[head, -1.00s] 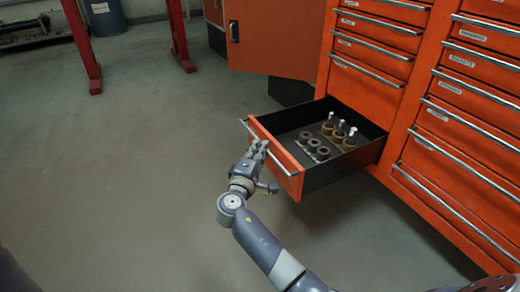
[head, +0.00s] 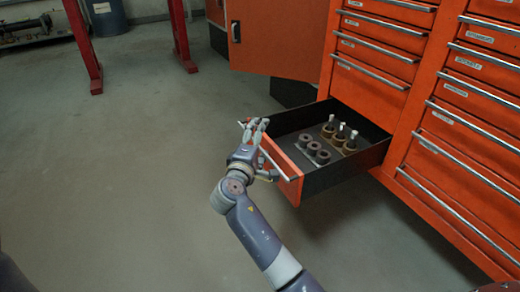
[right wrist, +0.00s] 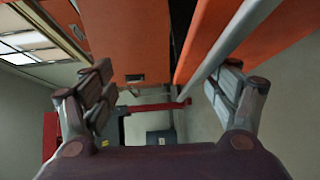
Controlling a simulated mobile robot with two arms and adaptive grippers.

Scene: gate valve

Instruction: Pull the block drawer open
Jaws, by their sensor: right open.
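The block drawer (head: 318,183) is pulled well out of the orange cabinet, and its black inside shows. Its orange front (head: 284,163) carries a long metal handle bar (head: 281,167). Several dark rings (head: 313,149) and brass-coloured pieces with pale tops (head: 339,137) stand in rows inside. My right gripper (head: 255,124) is at the left end of the handle. In the right wrist view my right gripper (right wrist: 166,80) is open, with the handle bar (right wrist: 226,52) between its fingers, nearer the right-hand finger. I cannot tell whether they touch. My left gripper is not in view.
The orange cabinet (head: 375,98) has closed drawers above and to the right of the open one. An orange door panel (head: 278,40) stands behind. Red posts (head: 180,35) and a blue-grey bin (head: 106,17) are at the back left. The floor (head: 120,170) on the left is clear.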

